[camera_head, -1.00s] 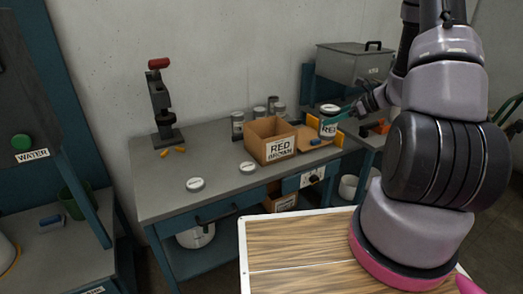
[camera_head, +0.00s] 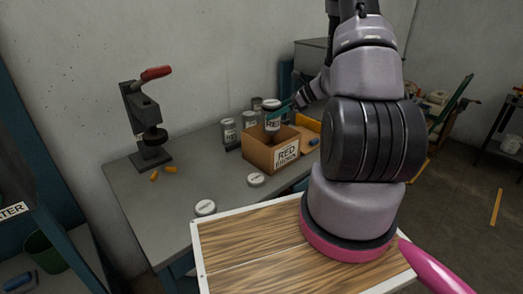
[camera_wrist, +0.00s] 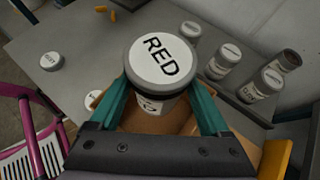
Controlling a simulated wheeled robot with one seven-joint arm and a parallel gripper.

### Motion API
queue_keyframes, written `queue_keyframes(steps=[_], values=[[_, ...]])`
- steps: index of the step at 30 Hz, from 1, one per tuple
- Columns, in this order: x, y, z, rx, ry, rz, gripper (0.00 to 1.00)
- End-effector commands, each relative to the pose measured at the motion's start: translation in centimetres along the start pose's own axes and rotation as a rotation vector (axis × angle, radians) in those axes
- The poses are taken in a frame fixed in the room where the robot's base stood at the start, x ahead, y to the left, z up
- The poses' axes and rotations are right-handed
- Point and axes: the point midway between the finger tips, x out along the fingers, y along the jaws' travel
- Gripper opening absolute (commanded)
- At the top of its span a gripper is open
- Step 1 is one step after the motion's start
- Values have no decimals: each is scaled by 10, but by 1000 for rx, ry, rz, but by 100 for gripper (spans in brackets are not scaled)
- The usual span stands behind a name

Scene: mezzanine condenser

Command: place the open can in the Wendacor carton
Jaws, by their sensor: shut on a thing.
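My gripper (camera_head: 284,109) is shut on a grey can (camera_head: 272,120) with a white label. In the wrist view the can's round white top (camera_wrist: 160,60) reads "RED", and it sits between my teal fingers (camera_wrist: 161,108). The can is upright over the opening of a brown carton (camera_head: 258,156); I cannot tell whether its base is below the rim. The carton's front label reads "RED" above a smaller word I cannot read clearly. The carton also shows beneath the can in the wrist view (camera_wrist: 180,119). I cannot make out the name Wendacor.
Several other cans stand behind the carton, one here (camera_head: 228,132); in the wrist view they stand at right (camera_wrist: 222,61). Loose round lids (camera_head: 256,180) lie on the grey bench (camera_head: 190,165). A press with a red handle (camera_head: 148,125) stands at left, orange pieces (camera_head: 170,169) beside it.

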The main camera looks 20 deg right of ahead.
Motion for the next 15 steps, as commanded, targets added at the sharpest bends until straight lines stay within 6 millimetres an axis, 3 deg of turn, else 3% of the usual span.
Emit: queue_keyframes(steps=[6,15], values=[[22,0,-33,6,0,0,0],[38,0,-56,5,0,0,0]])
